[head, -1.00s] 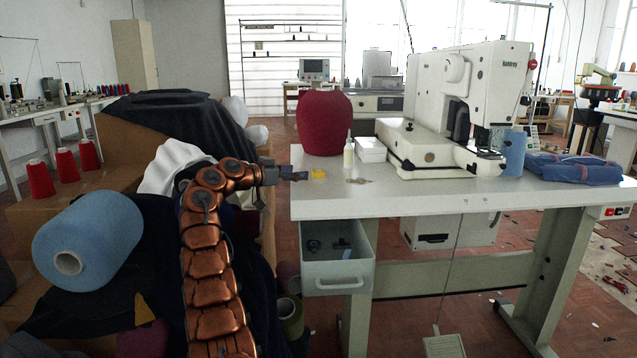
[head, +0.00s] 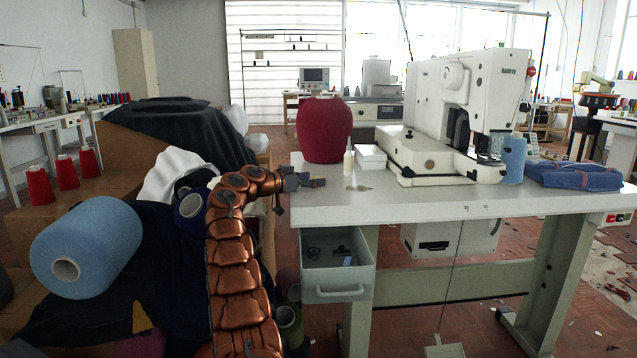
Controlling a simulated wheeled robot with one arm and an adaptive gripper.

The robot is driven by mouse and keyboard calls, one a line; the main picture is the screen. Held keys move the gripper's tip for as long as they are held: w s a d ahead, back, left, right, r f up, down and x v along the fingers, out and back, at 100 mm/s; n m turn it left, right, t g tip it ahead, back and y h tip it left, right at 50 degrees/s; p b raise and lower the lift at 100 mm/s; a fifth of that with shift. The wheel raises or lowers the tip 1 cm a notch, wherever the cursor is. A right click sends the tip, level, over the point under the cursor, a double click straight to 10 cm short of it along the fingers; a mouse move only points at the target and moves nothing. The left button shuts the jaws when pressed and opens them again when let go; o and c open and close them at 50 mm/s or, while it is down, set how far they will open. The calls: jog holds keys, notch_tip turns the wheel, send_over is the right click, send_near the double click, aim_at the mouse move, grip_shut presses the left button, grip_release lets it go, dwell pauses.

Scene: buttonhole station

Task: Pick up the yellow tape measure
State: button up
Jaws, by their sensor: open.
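My gripper (head: 318,183) is at the left end of the white sewing table (head: 450,202), low over the tabletop. Its jaws are open and point right. The yellow tape measure does not show now. A second ago it was on the tabletop at the left end, just beyond my jaws, where my gripper is now. It is probably hidden behind or between the jaws; I cannot tell whether they touch it.
A large dark red yarn cone (head: 324,130), a small white bottle (head: 348,163), a white tray (head: 371,157) and a small metallic item (head: 358,188) are near my gripper. The buttonhole machine (head: 460,120) stands to the right. An open drawer (head: 337,278) hangs below.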

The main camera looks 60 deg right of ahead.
jog(key=shift+x, duration=0.8)
jog(key=shift+c, duration=0.3)
jog(key=c, duration=1)
jog(key=shift+r+p, duration=0.15)
jog(key=shift+p, duration=0.2)
jog(key=shift+c, duration=0.2)
